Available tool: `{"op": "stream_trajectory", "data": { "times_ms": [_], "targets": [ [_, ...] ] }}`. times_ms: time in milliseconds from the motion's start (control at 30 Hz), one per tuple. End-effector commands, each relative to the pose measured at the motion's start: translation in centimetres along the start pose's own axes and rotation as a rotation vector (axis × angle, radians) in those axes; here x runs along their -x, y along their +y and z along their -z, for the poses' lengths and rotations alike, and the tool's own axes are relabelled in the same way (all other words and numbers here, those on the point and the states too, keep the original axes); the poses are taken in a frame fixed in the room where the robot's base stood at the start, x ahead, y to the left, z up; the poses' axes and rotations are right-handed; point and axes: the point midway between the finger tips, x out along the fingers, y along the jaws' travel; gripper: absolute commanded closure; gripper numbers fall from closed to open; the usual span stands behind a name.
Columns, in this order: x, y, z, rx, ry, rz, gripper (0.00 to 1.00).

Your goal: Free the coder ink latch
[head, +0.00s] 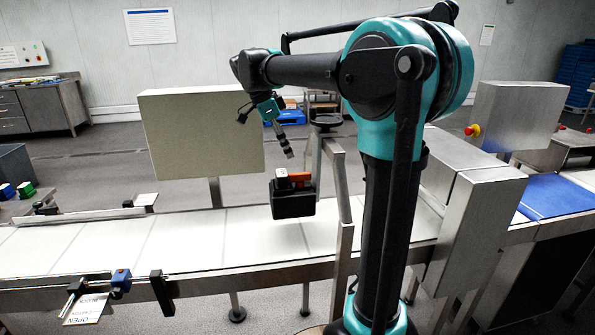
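A black box-shaped unit (293,203), which looks like the coder, is mounted above the white conveyor belt beside a metal post frame. My gripper (289,153) points down and slightly right, and appears a little above the top of the black unit with a visible gap. Its fingers are small and seen edge-on, so I cannot tell whether they are open or shut. I see nothing clearly held in it.
A steel housing (480,215) is at the right. The belt (190,238) is clear at the left.

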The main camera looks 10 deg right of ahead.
Motion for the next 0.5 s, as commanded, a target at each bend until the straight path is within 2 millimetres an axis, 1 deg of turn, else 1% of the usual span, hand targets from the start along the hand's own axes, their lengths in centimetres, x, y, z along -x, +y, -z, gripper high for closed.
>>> {"op": "stream_trajectory", "data": {
  "times_ms": [33, 100, 300, 400, 500],
  "targets": [
    [-1.1, 0.0, 0.0, -0.002, 0.000, -0.001, 0.64],
    [-2.5, 0.0, 0.1, -0.003, 0.000, -0.001, 0.64],
    [-6.1, 0.0, 0.1, -0.002, 0.000, -0.002, 0.64],
    [-7.4, 0.0, 0.0, -0.002, 0.000, -0.001, 0.64],
    [-8.3, 0.0, 0.0, -0.001, 0.000, -0.001, 0.64]
  ]
}}
